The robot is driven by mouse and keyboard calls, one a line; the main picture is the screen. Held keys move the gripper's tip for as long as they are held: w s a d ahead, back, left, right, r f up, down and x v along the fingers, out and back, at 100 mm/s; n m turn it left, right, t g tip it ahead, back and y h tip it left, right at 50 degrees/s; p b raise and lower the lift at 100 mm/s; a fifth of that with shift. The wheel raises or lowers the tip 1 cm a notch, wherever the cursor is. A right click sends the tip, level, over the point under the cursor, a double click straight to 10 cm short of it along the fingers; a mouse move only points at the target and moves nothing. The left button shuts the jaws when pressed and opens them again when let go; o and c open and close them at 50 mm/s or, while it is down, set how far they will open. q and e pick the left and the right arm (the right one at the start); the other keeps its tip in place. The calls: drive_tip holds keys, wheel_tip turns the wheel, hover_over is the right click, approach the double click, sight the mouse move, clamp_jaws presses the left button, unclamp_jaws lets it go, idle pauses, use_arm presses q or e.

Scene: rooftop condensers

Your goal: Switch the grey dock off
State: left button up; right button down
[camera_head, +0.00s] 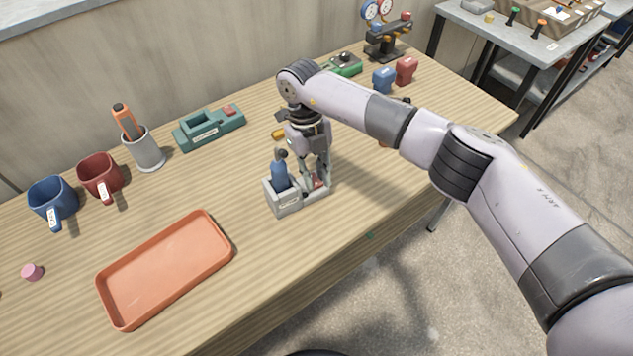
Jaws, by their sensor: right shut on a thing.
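The grey dock (289,206) stands near the front edge of the wooden table. A blue tool with a dark top (279,174) stands upright in its left part. A small red switch (319,183) is on its right part. My right gripper (318,178) points down over that right part, its fingers at the red switch and shut on it. The fingers partly hide the switch, and I cannot tell its position. My left gripper is not in view.
A green dock (208,131) with a red switch stands at the back, beside a grey cup (148,154) holding an orange tool. Blue (53,199) and red (99,177) mugs are at left. An orange tray (165,270) lies in front.

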idle(0.3)
drive_tip(key=c, duration=1.4)
unclamp_jaws()
drive_tip(key=v, duration=1.2)
